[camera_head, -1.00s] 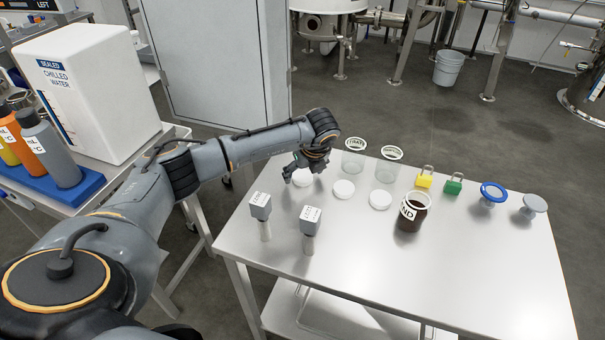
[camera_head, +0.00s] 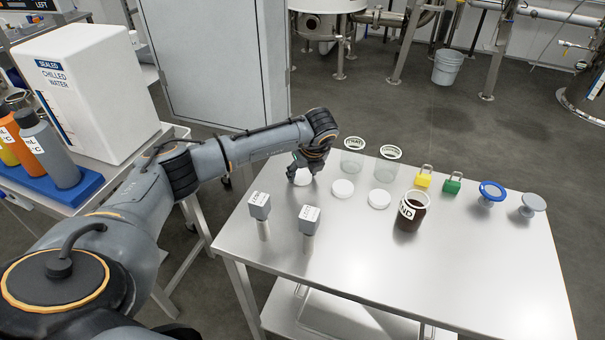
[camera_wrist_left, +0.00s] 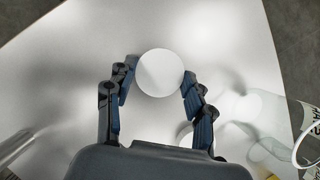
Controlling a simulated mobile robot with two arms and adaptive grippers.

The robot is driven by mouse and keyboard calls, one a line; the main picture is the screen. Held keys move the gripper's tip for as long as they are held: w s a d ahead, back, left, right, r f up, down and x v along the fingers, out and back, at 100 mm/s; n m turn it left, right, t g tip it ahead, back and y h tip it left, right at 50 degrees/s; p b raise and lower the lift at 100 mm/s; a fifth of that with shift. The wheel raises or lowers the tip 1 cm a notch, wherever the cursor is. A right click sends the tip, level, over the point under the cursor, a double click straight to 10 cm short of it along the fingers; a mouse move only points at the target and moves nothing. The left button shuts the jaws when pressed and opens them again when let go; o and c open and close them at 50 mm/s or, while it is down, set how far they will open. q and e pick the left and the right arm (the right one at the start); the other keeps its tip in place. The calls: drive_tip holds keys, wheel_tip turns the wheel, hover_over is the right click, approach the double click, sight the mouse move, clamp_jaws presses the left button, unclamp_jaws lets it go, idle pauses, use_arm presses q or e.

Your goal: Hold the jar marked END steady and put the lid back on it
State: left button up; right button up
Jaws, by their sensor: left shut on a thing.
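The jar marked END (camera_head: 409,218) stands upright and open on the steel table in the head view, with dark contents; only "ND" of its label shows. A white round lid (camera_wrist_left: 160,73) lies at the table's far left side; it also shows in the head view (camera_head: 303,179), partly covered by my gripper. My left gripper (camera_head: 305,172) is shut on this lid, with one finger on each side of it in the left wrist view (camera_wrist_left: 159,82). It is well to the left of the END jar. My right gripper is not in view.
Two more white lids (camera_head: 343,189) (camera_head: 379,199) lie between my gripper and the END jar. Two clear jars (camera_head: 352,164) (camera_head: 387,172) stand behind them. Yellow (camera_head: 424,180) and green (camera_head: 453,186) padlocks sit right. The front right is clear.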

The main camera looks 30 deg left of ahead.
use_arm(q)
drive_tip(key=shift+r, duration=0.65)
drive_tip(key=s+d+r+b, duration=0.2)
drive_tip(key=s+d+r, duration=0.7)
drive_tip(key=d+r, duration=0.1)
drive_tip(key=shift+v, duration=0.85)
drive_tip(key=shift+w, duration=0.1)
